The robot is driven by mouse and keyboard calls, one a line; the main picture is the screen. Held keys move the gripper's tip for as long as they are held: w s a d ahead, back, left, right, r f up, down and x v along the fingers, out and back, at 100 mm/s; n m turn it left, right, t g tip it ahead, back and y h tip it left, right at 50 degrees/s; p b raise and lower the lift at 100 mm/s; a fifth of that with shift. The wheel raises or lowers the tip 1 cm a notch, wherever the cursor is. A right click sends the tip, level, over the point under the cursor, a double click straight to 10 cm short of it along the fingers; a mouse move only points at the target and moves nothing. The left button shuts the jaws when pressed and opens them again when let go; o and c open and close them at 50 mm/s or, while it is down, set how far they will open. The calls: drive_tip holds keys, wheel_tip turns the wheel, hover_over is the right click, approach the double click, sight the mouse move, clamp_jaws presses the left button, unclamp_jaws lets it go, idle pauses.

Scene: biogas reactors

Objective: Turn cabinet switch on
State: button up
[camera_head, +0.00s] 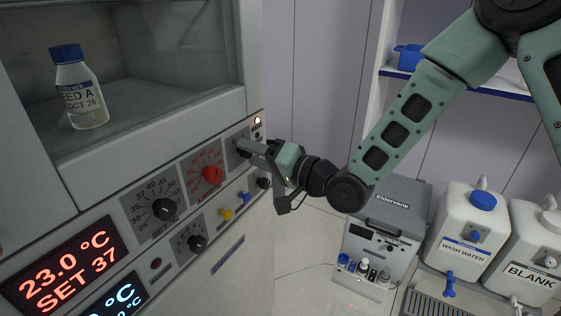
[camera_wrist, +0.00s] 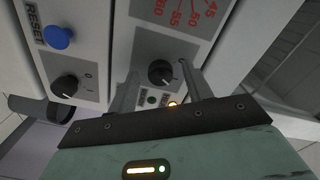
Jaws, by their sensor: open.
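The cabinet (camera_head: 130,165) stands at the left in the head view with a front panel of knobs. My gripper (camera_head: 244,148) is at the panel's upper right, its fingers pointing at a small plate. In the wrist view, the open fingers of my gripper (camera_wrist: 161,78) stand on either side of a black rotary knob (camera_wrist: 161,72); contact cannot be told. A lit orange lamp (camera_wrist: 172,104) and a dim green one (camera_wrist: 152,100) are beside this knob. Another black knob (camera_wrist: 65,86) with a 0 mark is to its left. It also shows in the head view (camera_head: 264,183).
A red knob (camera_head: 212,174), a black temperature knob (camera_head: 164,209) and a blue button (camera_head: 244,197) sit close by on the panel. A bottle (camera_head: 78,90) stands in the cabinet's upper chamber. A grey device (camera_head: 385,230) and white jugs (camera_head: 467,230) stand at the right.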

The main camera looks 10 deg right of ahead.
drive_tip(key=p+v, duration=1.2)
drive_tip(key=v, duration=0.5)
idle(0.3)
drive_tip(key=shift+s+d, duration=0.1)
drive_tip(key=shift+s, duration=0.05)
drive_tip(key=s+r+n+g+h+p, duration=0.1)
drive_tip(key=s+r+n+g+h, duration=0.3)
drive_tip(key=s, duration=0.5)
drive_tip(key=s+r+n+g+h+p, duration=0.1)
drive_tip(key=s+r+n+g+h, duration=0.4)
drive_tip(key=s+r+g+h, duration=0.2)
drive_tip(key=s+r+h, duration=0.1)
drive_tip(key=s+h, duration=0.1)
drive_tip(key=s, duration=0.1)
drive_tip(key=shift+a+h, duration=0.2)
drive_tip(key=shift+h, duration=0.1)
